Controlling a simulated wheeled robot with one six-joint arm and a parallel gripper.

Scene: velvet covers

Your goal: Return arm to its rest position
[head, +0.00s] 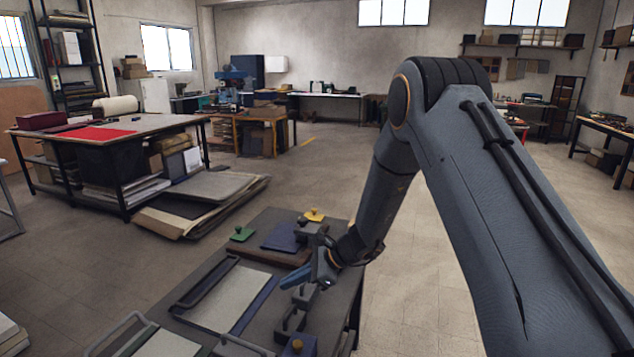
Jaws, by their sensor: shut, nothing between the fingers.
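My arm reaches in from the right side of the head view, bends at a high elbow and comes down over the dark work table (262,232). My gripper (290,281) is at its lower end, above the right part of the table, pointing left. Its fingers are shut with nothing between them. Dark block-like pieces with handles (290,322) stand just below and beside it. The gripper hides part of the table behind it.
A framed light panel (217,297) lies left of my gripper. A larger bench (150,124) stands at the far left. Open floor (430,290) lies right of the table.

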